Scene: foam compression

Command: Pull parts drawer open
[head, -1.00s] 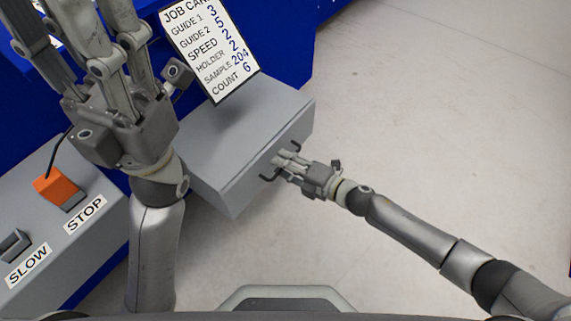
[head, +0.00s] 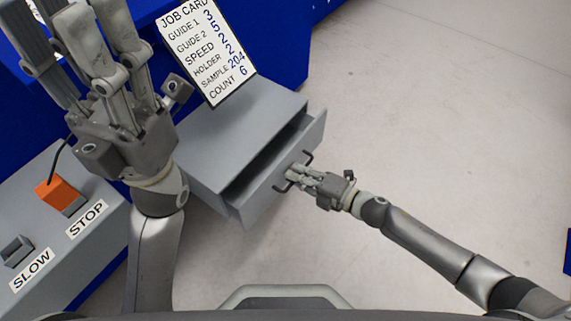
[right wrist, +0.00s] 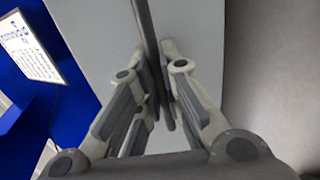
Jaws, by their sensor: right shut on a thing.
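The grey parts drawer (head: 285,179) stands partly open in its grey cabinet (head: 233,128), with a dark gap behind its front. My right gripper (head: 296,177) is shut on the dark bar handle (head: 307,158) of the drawer front. In the right wrist view the fingers (right wrist: 160,90) close on both sides of the handle bar (right wrist: 150,25). My left gripper (head: 85,40) is raised at the upper left, apart from the drawer, with its fingers pointing up and its tips cut off by the frame edge.
A job card (head: 207,48) stands on the cabinet's far side against blue machinery. A grey panel at the left carries an orange STOP switch (head: 60,196) and a SLOW switch (head: 17,250). The floor (head: 440,120) to the right is clear.

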